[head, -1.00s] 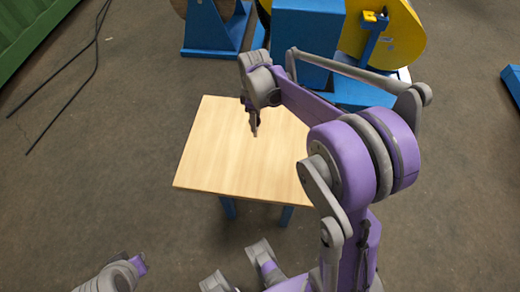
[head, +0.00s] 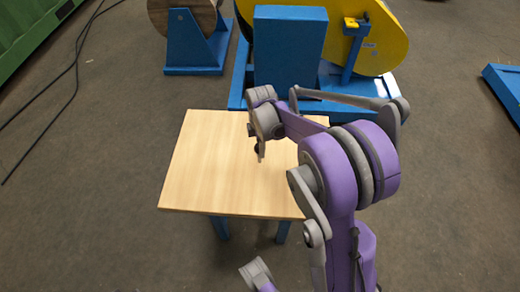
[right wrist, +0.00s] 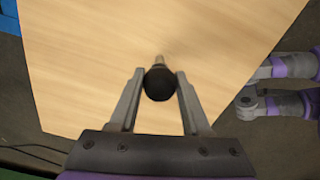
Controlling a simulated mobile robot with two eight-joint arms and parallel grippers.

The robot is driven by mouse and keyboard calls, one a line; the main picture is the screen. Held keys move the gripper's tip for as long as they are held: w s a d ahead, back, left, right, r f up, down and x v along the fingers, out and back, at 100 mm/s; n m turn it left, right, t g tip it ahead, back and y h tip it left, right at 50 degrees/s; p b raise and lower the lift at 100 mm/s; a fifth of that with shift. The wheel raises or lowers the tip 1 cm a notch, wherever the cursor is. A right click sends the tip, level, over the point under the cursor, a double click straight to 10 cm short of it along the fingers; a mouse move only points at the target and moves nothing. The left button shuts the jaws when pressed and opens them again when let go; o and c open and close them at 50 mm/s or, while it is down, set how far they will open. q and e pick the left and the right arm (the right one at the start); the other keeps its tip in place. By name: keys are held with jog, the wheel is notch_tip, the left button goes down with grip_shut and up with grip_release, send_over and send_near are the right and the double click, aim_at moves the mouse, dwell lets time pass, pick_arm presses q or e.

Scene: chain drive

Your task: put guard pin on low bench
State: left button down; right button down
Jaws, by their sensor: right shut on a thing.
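The guard pin shows in the right wrist view as a round black knob (right wrist: 159,84) with a short metal tip beyond it. My right gripper (right wrist: 160,88) is shut on the black knob, one finger on each side. The low bench (head: 205,165) has a pale wooden top and blue legs. In the head view my right gripper (head: 260,155) hangs over the bench top, right of its middle. The pin is mostly hidden there by the gripper. I cannot tell whether its tip touches the wood. My left gripper is not clearly in view.
A blue machine housing (head: 288,50) with a yellow guard (head: 383,40) stands just behind the bench. A blue stand (head: 195,50) with a brown wheel is at the back left. Black cables (head: 75,70) lie on the left floor. The bench top's left part is clear.

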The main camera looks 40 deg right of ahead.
jog(key=shift+f, duration=0.65)
jog(key=shift+f, duration=0.15)
jog(key=shift+c, duration=1.8)
grip_release()
